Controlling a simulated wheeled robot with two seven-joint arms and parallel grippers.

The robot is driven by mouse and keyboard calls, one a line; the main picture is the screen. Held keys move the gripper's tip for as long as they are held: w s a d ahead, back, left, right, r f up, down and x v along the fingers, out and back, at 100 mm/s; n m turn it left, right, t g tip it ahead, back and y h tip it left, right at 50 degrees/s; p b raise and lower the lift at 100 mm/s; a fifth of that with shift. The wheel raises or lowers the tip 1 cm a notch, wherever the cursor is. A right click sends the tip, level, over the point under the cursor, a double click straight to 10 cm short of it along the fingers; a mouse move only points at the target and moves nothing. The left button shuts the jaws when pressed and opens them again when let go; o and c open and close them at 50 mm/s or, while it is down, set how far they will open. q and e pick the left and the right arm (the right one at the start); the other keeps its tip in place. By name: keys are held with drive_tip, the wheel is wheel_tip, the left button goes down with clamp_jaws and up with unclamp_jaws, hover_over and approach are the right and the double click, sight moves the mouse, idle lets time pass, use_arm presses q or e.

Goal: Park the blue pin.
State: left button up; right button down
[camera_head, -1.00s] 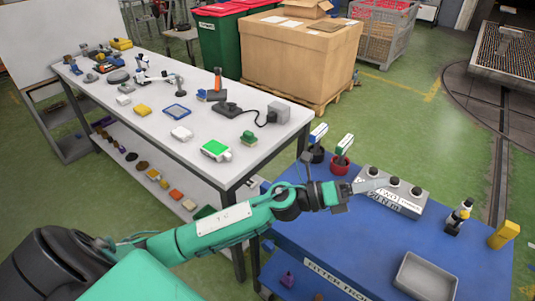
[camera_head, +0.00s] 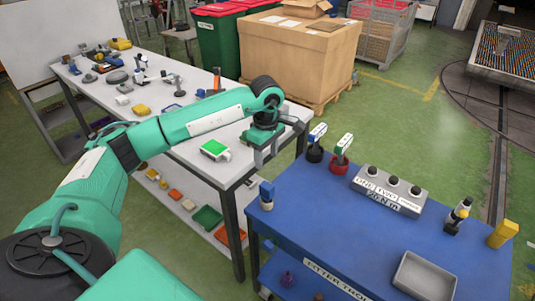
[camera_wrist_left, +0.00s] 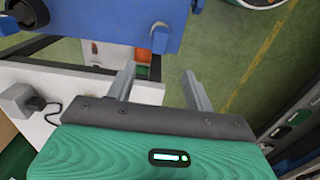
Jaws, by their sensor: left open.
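A small upright piece with a blue top (camera_head: 266,190) stands at the near left corner of the blue table; a blue piece also shows at the table edge in the wrist view (camera_wrist_left: 160,38). Another piece, white with a blue end (camera_head: 317,134), leans in a black cup at the table's back edge. I cannot tell for certain which one is the blue pin. My left gripper (camera_head: 268,153) is open and empty, fingers down, in front of the white table's near end and left of the cups. Its two fingers are apart in the wrist view (camera_wrist_left: 158,83).
A red cup (camera_head: 338,164) holds a white and green piece. A grey block (camera_head: 390,190) with several dark round tops and labels stands behind a grey tray (camera_head: 425,276). A black and white piece (camera_head: 458,215) and yellow block (camera_head: 502,233) are at right. The blue table's middle is clear.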

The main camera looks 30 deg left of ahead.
sight(267, 185)
use_arm(q)
wheel_tip(267, 185, down, 12)
drive_tip(key=p, duration=0.4)
drive_tip(key=shift+f, duration=0.8)
clamp_jaws()
drive_tip(key=shift+r, duration=0.1)
drive_tip(key=shift+r, duration=0.55)
drive_tip(key=shift+r, duration=0.1)
